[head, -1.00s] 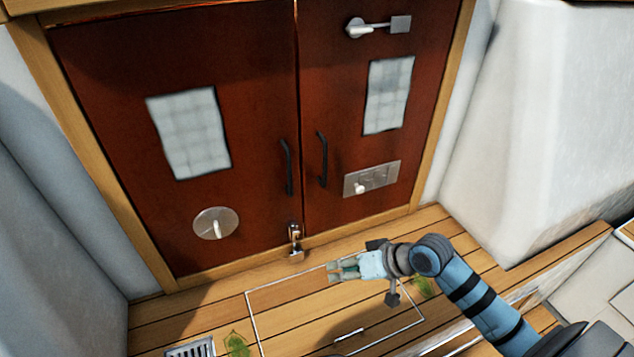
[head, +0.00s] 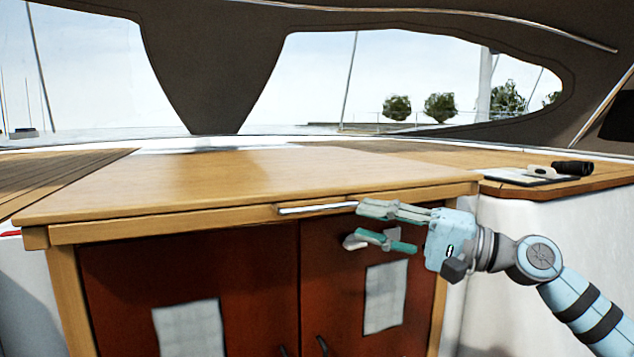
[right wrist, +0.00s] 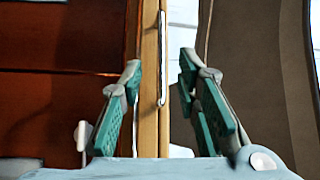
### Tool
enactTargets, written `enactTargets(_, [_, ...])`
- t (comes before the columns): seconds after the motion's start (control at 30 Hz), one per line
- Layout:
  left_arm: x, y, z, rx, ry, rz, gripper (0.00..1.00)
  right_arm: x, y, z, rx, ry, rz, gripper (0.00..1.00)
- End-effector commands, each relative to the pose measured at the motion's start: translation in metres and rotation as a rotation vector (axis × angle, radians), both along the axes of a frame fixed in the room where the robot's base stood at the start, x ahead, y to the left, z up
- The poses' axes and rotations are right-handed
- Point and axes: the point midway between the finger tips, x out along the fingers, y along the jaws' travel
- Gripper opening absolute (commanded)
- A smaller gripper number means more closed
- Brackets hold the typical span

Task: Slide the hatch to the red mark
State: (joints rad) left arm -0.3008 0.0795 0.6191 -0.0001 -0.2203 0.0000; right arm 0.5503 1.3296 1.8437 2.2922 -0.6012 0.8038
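The hatch (head: 230,182) is a flat light-wood panel on top of the cabinet. A pale metal bar handle (head: 315,208) runs along its front edge and also shows in the right wrist view (right wrist: 161,60). A small red mark (head: 10,233) shows at the far left edge of the head view. My right gripper (head: 362,225) is open at the right end of the handle, one finger above the other. In the right wrist view its fingers (right wrist: 161,80) lie either side of the wooden front edge, with the bar in line between them. My left gripper is out of view.
Red-brown doors (head: 200,270) with pale window panels stand below the hatch. A latch sits on the right door, partly hidden by my lower finger. A clipboard (head: 527,177) and dark binoculars (head: 572,168) lie on the right ledge. A windscreen rises behind.

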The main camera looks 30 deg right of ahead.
Motion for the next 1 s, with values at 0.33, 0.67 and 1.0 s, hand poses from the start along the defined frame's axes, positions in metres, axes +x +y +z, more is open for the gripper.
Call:
enactTargets(0.33, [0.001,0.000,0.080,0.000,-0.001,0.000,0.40,0.044,0.042,0.019,0.007,-0.005,0.003,0.30])
enactTargets(0.67, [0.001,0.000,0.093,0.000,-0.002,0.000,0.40,0.071,0.065,0.014,0.001,-0.001,-0.002,0.30])
enactTargets(1.0, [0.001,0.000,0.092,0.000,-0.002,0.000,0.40,0.071,0.065,0.013,0.000,-0.001,-0.002,0.09])
